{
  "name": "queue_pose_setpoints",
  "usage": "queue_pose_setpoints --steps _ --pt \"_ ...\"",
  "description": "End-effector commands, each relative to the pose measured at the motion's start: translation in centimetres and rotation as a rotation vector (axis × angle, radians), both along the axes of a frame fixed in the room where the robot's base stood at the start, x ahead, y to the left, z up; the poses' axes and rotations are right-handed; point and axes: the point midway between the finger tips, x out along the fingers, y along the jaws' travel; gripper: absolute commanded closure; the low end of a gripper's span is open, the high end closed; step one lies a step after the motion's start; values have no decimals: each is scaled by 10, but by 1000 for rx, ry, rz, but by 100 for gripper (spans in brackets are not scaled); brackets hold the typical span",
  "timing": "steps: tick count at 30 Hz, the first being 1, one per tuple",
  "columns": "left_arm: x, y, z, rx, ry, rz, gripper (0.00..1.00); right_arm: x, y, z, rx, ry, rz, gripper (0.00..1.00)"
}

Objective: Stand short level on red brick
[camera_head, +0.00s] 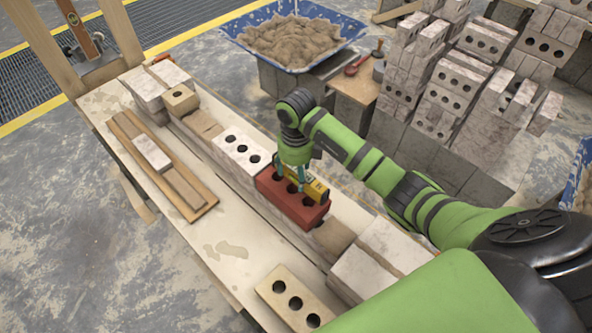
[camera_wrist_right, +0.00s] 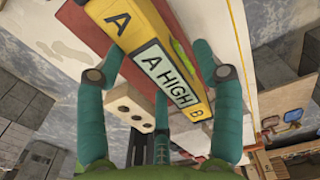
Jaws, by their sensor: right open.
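The short level (camera_head: 316,188) is yellow and sits at the top of the red brick (camera_head: 284,203), partly hidden by my gripper; I cannot tell whether it touches the brick. In the right wrist view the short level (camera_wrist_right: 168,75) shows the letters A and B and the words A HIGH. My right gripper (camera_head: 298,178) points down over the red brick. Its teal fingers are apart, one on each side of the level, as the right wrist view shows. The red brick has dark holes and stands in the row on the bench. My left gripper is not in view.
A white holed brick (camera_head: 241,150) stands next to the red brick in the row. A tan holed brick (camera_head: 292,298) lies at the bench's front. A board (camera_head: 188,190) carries a small pale brick. A blue mortar tub (camera_head: 245,37) and stacked bricks (camera_head: 450,92) stand behind.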

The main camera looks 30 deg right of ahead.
Motion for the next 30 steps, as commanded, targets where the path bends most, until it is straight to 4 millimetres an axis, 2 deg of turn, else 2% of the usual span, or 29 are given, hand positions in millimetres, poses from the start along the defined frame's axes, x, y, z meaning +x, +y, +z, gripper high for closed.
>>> queue_pose_setpoints --steps 5,15,18,22,30 --pt "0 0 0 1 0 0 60 2 -1 18 -2 -6 0 33" --pt "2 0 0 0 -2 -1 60 2 -1 90 -2 -7 1 33" --pt "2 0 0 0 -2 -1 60 1 -1 106 -4 -7 2 33" --pt "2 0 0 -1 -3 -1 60 1 -1 117 -2 -5 1 33" --pt "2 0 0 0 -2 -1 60 0 0 120 -1 -1 0 33"
